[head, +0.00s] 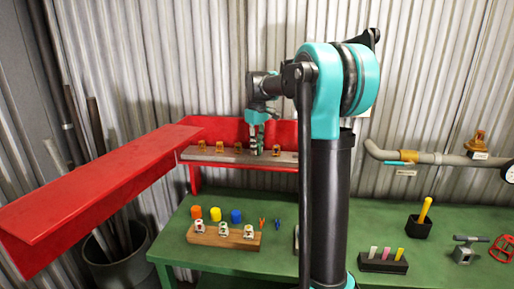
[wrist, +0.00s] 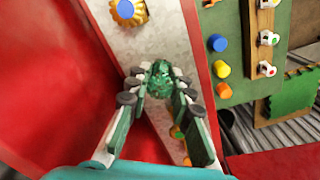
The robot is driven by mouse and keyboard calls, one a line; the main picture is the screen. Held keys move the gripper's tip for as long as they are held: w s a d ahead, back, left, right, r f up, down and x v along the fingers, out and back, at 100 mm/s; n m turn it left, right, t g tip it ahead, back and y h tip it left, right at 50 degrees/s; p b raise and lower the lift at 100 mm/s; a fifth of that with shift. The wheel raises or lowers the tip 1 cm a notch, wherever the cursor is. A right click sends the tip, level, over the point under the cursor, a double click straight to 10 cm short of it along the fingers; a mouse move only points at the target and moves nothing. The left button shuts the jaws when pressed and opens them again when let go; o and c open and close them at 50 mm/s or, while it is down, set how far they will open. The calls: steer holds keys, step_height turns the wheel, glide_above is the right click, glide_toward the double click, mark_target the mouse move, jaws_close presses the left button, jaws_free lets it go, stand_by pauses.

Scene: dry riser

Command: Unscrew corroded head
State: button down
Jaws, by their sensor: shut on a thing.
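The corroded head (wrist: 159,80) is a rough green piece on a pale grey pipe (wrist: 120,38) in the wrist view. My gripper (wrist: 158,84) has its two green fingers on either side of it, with the tips closed on its sides. In the head view my gripper (head: 256,144) points down at the same pipe (head: 189,155), near its right part; the corroded head is mostly hidden there by the fingers. Brass-orange heads stand on the pipe to the left (head: 219,147) and right (head: 276,150). One brass head (wrist: 128,10) also shows at the wrist view's top.
A red panel (head: 215,128) stands behind the pipe, and a long red beam (head: 100,190) juts out at left. On the green table (head: 200,268) are orange, yellow and blue caps, a wooden block (head: 212,237) with white heads, and a black tool holder (head: 383,262).

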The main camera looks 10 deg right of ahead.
steer(key=n, duration=0.5)
steer(key=shift+n, duration=0.4)
steer(key=c, duration=1.2)
jaws_free()
